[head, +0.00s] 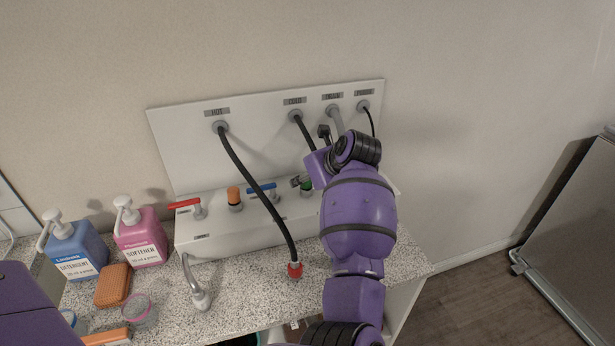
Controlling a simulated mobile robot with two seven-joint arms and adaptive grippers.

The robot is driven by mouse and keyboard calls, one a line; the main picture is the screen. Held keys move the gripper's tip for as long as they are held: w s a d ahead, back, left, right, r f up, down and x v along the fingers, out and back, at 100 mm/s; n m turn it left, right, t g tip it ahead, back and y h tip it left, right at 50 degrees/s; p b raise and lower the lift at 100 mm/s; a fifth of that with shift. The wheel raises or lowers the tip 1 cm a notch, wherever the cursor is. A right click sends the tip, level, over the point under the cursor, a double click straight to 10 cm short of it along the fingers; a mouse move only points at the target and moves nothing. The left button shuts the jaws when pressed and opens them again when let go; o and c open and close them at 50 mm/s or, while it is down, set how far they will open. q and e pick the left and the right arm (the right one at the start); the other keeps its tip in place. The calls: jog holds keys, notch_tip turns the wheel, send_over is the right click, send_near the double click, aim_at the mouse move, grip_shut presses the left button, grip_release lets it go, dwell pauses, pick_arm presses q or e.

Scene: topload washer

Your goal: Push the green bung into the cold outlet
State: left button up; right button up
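The green bung (306,187) shows as a small green patch on top of the white tap box, right of the blue lever (262,189). My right gripper (299,181) is right at the bung, with its dark fingertips beside or over it. My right wrist and arm hide much of this spot, so I cannot tell whether the fingers are shut on the bung. The cold outlet is not clearly visible; the bung or gripper may cover it. I cannot tell how deep the bung sits. My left gripper is not in view; only purple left arm shows at lower left.
A white panel (180,140) with labelled hoses stands behind the tap box (228,239). An orange bung (235,198) stands beside the red lever (188,204). A black hose with a red end (295,270) crosses in front. Blue (77,245) and pink (140,240) bottles stand left.

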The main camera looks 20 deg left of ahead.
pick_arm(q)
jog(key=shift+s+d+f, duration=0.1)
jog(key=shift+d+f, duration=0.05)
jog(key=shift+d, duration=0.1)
